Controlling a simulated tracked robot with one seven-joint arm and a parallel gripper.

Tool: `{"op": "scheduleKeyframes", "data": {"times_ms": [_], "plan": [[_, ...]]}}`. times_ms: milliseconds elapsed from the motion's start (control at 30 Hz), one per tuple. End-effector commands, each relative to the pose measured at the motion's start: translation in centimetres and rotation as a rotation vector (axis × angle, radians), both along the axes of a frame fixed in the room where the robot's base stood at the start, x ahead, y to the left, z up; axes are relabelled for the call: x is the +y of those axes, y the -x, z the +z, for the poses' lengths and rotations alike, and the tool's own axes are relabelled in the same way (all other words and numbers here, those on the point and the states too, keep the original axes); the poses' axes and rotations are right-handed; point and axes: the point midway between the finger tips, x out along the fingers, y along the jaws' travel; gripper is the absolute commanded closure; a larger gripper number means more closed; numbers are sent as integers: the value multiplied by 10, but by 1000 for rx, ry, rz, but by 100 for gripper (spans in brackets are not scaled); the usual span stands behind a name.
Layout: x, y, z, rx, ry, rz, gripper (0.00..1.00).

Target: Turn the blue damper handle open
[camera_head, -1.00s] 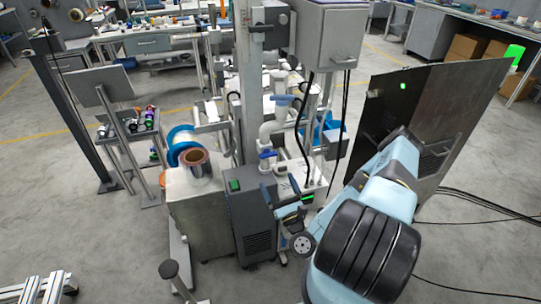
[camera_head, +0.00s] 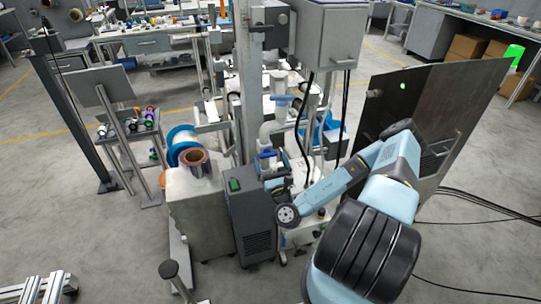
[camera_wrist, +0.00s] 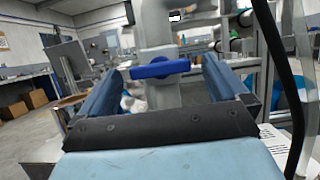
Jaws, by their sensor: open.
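The blue damper handle (camera_wrist: 160,69) lies crosswise on a pale pipe (camera_wrist: 158,30) in the wrist view. It sits between the two blue fingers of my gripper (camera_wrist: 164,65), near their tips, with its ends close to the fingers. The gripper is open; I cannot tell whether either finger touches the handle. In the head view a blue handle (camera_head: 266,153) shows on the white pipe, left of my forearm. My gripper (camera_head: 275,178) is just below it there, small and partly hidden. A second blue handle (camera_head: 282,100) is higher on the pipework.
A grey cabinet with a green switch (camera_head: 235,185) stands left of my wrist. A dark panel (camera_head: 440,110) stands behind my arm at right. Black cables (camera_head: 300,125) hang beside the pipe. A reel (camera_head: 183,140) and copper-coloured roll (camera_head: 195,160) are at left.

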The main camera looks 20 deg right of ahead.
Motion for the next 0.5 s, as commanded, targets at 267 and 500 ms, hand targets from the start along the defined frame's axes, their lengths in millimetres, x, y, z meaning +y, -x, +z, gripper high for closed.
{"op": "scheduleKeyframes", "data": {"times_ms": [267,500], "plan": [[0,-23,10,-1,1,1,0],[0,-26,11,0,0,1,0]]}}
